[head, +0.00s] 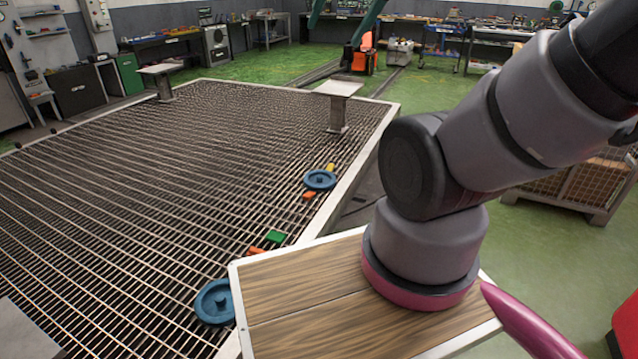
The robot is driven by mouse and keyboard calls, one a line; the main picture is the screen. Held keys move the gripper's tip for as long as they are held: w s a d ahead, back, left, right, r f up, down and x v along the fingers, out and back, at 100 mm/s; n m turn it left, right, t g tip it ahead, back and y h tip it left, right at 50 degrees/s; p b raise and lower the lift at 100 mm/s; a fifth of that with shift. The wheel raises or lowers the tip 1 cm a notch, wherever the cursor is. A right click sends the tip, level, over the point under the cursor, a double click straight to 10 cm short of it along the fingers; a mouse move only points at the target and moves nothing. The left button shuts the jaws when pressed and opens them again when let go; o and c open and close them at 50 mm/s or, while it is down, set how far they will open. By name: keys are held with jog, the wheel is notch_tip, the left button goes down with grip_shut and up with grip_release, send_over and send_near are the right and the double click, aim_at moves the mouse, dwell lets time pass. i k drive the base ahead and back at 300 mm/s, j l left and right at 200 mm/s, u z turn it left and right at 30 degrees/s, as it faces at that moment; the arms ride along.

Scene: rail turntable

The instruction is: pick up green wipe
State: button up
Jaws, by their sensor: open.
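The green wipe (275,236) is a small flat green piece lying on the metal grating, near its right edge and left of the wooden board's far corner. It is uncovered in the head view. My arm crosses the right side of the picture, well to the right of the wipe. My gripper is not in view.
The grating (150,190) has a pale raised rim. Near the wipe lie an orange piece (256,250), a near blue disc (213,302), a farther blue disc (320,180), another orange piece (309,195) and a yellow piece (330,167). A pedestal (338,90) stands farther back.

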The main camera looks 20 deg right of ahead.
aim_at(277, 237)
jog(key=i+l+u, duration=0.1)
jog(key=i+l, duration=0.15)
jog(key=i+l+u, duration=0.1)
jog(key=i+l, duration=0.15)
jog(key=l, duration=0.15)
jog(key=i+l, duration=0.25)
jog(key=i+l+u, duration=0.15)
jog(key=l, duration=0.35)
jog(key=i+l+u, duration=0.1)
jog(key=i+l, duration=0.2)
jog(key=i+l+u, duration=0.1)
jog(key=l, duration=0.4)
jog(key=i+l+u, duration=0.1)
jog(key=i+l, duration=0.2)
jog(key=l, duration=0.1)
